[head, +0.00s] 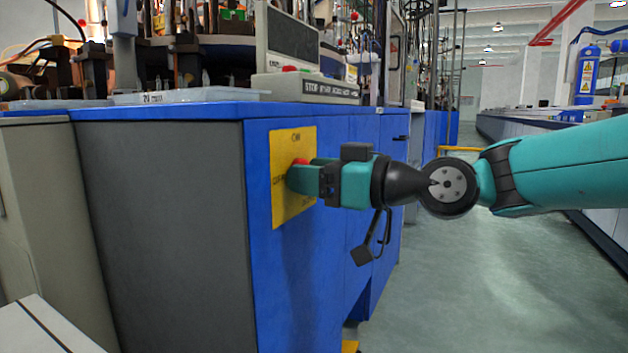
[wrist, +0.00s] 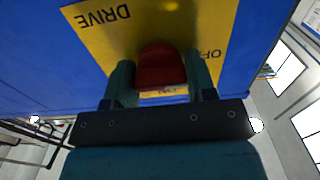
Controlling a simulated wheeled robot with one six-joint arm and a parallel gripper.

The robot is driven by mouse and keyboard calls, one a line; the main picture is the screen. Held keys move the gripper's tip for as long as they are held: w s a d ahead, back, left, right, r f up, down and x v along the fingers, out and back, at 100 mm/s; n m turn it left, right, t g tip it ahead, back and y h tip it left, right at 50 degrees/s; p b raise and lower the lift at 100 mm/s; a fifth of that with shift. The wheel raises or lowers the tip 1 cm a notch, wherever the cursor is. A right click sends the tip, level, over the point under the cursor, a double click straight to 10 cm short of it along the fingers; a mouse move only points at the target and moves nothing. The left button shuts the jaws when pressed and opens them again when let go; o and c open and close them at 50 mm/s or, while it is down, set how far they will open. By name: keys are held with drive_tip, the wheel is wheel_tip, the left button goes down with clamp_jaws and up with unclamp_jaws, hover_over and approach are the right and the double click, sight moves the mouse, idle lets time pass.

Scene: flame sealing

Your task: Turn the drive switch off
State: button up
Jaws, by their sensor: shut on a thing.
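The drive switch is a red knob (wrist: 160,68) on a yellow plate (head: 293,207) fixed to the blue side of the machine cabinet. In the wrist view the yellow plate (wrist: 95,32) shows the word DRIVE upside down at upper left and part of OFF at right. My gripper (wrist: 160,80) is shut on the red knob, with one teal finger on each side of it. In the head view my gripper (head: 300,178) reaches the plate from the right, and only a bit of the red knob (head: 300,161) shows above the fingers. The knob's exact angle is hard to tell.
The blue cabinet (head: 350,270) has a grey front panel (head: 160,220). On top are a clear tray (head: 185,97) and a control box (head: 292,50) with a red button. Open green floor (head: 480,270) lies to the right, with a blue cylinder (head: 587,75) far off.

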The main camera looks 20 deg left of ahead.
idle(0.3)
drive_tip(key=o, duration=0.9)
drive_tip(key=shift+o, duration=0.2)
drive_tip(key=s+d+p, duration=0.1)
drive_tip(key=d+p, duration=0.3)
drive_tip(key=d, duration=1.3)
drive_tip(key=shift+s+d, duration=0.2)
